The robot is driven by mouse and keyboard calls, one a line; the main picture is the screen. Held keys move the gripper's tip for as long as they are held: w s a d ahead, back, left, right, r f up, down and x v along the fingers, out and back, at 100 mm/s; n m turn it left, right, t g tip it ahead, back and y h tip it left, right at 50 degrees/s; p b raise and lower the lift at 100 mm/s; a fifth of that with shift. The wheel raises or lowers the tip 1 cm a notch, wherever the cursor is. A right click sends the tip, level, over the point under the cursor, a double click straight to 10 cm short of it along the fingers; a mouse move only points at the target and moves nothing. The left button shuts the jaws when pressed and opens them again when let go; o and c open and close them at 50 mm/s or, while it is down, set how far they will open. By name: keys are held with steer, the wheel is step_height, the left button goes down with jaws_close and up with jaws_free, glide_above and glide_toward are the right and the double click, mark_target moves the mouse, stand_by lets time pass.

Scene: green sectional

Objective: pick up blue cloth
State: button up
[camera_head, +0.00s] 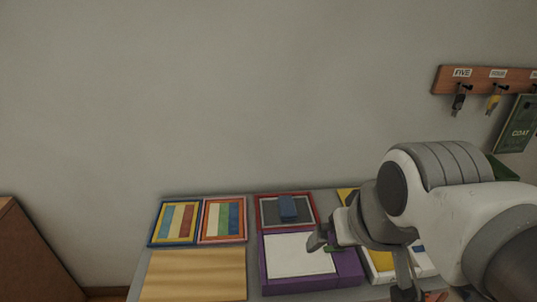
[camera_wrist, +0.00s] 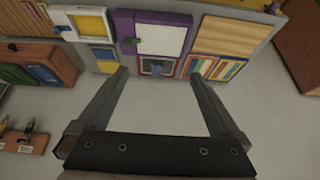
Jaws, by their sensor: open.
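The blue cloth (camera_head: 288,207) is a small folded blue piece lying on a grey panel inside a red frame (camera_head: 262,212) on the board. It shows small in the wrist view (camera_wrist: 157,69), between my two fingertips in the picture but farther off. My gripper (camera_head: 360,268) is open and empty.
Striped panels (camera_head: 200,220) are left of the cloth, with a plain wooden panel (camera_head: 195,275) below. A key rack (camera_head: 490,78) and green sign (camera_head: 518,128) hang on the wall at right. A brown wooden piece (camera_head: 30,255) stands at far left.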

steer(key=shift+w, duration=0.15)
steer(key=g+b, duration=0.1)
steer(key=b, duration=0.6)
glide_above(287, 206)
steer(key=s, duration=0.2)
steer(key=f, duration=3.1)
steer(key=shift+s+d, duration=0.15)
steer(key=shift+d, duration=0.1)
steer(key=shift+a+b+x, duration=0.2)
steer(key=shift+b+x, duration=0.25)
steer(key=shift+x, duration=2.3)
steer(key=shift+r, duration=0.1)
steer(key=c, duration=1.3)
